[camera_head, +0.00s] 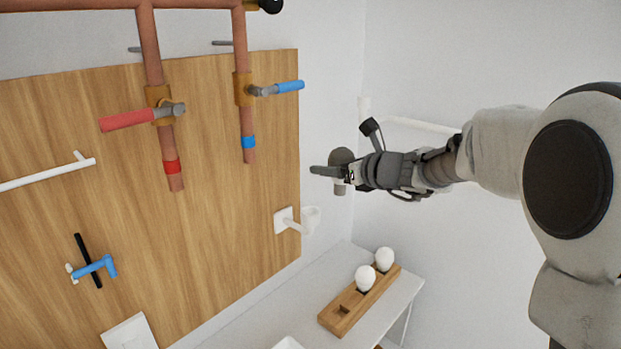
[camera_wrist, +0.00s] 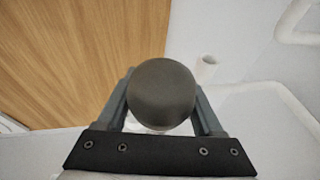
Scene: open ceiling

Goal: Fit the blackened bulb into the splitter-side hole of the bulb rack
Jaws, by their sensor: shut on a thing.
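My gripper (camera_head: 340,172) is shut on the blackened bulb (camera_head: 342,156), high in the air to the right of the wood panel. The bulb is dark grey, with its round end up and its paler base down. In the wrist view the bulb's dark round end (camera_wrist: 161,92) sits between the two fingers of my gripper (camera_wrist: 162,105) and hides most of its base. The bulb rack (camera_head: 333,318) is a long wooden block on the white surface, below and apart from the gripper. Two white bulbs (camera_head: 365,278) (camera_head: 384,259) stand towards its far end; its near part has a dark opening.
An empty white lamp holder (camera_head: 311,219) on a wall bracket is below the gripper. Copper pipes with red and blue valve handles (camera_head: 140,117) (camera_head: 276,88) run down the wood panel (camera_head: 230,200). A white wall pipe (camera_head: 420,125) lies behind my arm.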

